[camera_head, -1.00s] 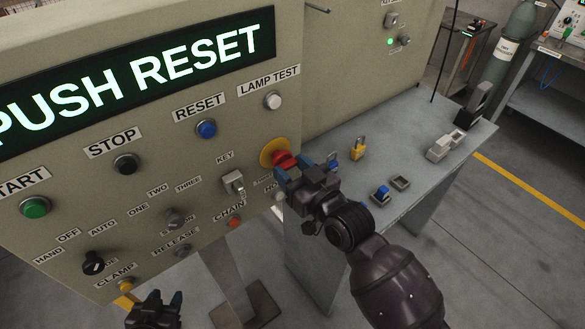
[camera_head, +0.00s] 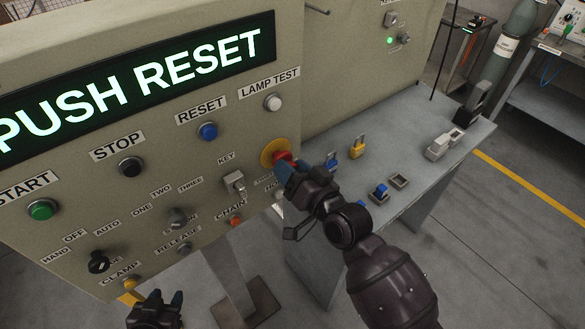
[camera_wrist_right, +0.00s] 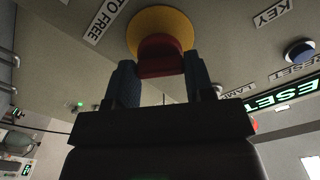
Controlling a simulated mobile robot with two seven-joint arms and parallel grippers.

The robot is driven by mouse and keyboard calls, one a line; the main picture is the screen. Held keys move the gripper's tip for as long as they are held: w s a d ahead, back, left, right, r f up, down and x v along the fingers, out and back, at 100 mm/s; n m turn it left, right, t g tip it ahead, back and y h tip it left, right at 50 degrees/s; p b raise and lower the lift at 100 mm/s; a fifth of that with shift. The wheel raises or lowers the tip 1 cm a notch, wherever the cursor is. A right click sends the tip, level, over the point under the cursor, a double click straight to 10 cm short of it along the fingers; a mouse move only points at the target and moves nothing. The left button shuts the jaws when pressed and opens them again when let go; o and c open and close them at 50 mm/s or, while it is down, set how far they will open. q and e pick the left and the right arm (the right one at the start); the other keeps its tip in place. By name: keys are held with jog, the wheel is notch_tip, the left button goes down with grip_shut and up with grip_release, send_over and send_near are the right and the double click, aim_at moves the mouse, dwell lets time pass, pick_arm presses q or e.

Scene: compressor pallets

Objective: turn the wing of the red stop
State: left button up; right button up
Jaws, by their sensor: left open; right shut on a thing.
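The red stop (camera_head: 283,158) is a red mushroom button on a round yellow plate (camera_head: 272,150) on the panel. My right gripper (camera_head: 285,170) is at the red stop, shut on it, and hides part of it. In the right wrist view the red stop (camera_wrist_right: 160,56) sits between the two blue-grey fingertips of my right gripper (camera_wrist_right: 160,82), in front of the yellow plate (camera_wrist_right: 160,22). The wing itself cannot be made out. My left gripper (camera_head: 160,302) is open and empty at the bottom of the head view, below the panel's lower controls.
The panel holds a blue RESET button (camera_head: 208,131), a white LAMP TEST button (camera_head: 273,103), a key switch (camera_head: 235,183) and several knobs close to my right gripper. The display (camera_head: 140,80) reads PUSH RESET. A grey table (camera_head: 420,135) at right carries padlocks and small blocks.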

jog(key=shift+m, duration=0.3)
jog(key=o, duration=0.9)
jog(key=b+v, duration=0.1)
jog(key=v, duration=1)
jog(key=shift+w, duration=0.1)
